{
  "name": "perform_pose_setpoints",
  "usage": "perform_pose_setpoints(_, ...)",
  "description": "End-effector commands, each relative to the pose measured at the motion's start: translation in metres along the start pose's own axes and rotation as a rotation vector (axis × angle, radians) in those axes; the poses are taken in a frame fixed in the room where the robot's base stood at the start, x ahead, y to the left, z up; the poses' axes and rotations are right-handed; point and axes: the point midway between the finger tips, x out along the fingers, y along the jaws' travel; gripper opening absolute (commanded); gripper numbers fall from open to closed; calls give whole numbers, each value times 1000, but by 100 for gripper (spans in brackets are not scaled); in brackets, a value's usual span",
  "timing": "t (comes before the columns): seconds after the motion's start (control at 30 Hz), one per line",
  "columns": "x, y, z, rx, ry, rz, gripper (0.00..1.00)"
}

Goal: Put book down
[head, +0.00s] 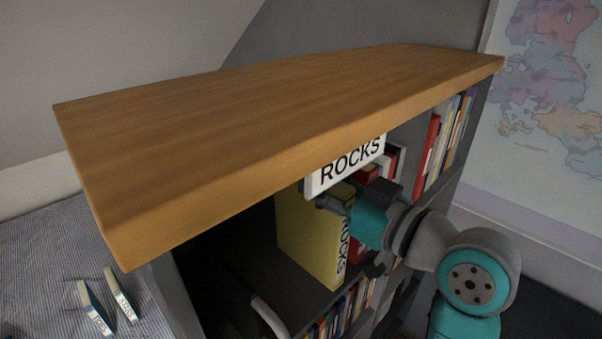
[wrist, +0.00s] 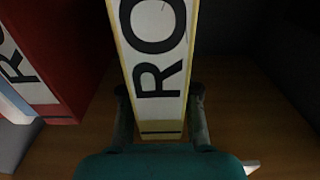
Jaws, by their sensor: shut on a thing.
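A yellow book (head: 308,238) with ROCKS on its white spine is upright inside the bookcase. In the wrist view its spine (wrist: 158,60) runs up the middle, between my two fingers. My gripper (head: 350,232) reaches in from the right and is shut on the book; it also shows in the wrist view (wrist: 161,108). The book's lower edge is close to the shelf board (head: 272,262); I cannot tell whether it touches. The far part of the book is hidden in shade.
The bookcase's wooden top (head: 280,100) overhangs the opening. A white ROCKS sign (head: 347,166) hangs at its front edge. A red book (wrist: 60,50) stands left of the held book in the wrist view. Dark empty shelf (wrist: 260,110) shows on the right there.

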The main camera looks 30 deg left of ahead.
Motion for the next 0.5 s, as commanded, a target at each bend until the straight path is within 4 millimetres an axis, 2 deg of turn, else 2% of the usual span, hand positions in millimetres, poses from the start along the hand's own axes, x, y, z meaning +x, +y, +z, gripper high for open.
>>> perform_pose_setpoints(0.17,13,-1,-1,0,2,-2,0)
perform_pose_setpoints(0.4,45,-1,-1,0,2,-2,0)
perform_pose_setpoints(0.5,45,0,2,0,1,1,0)
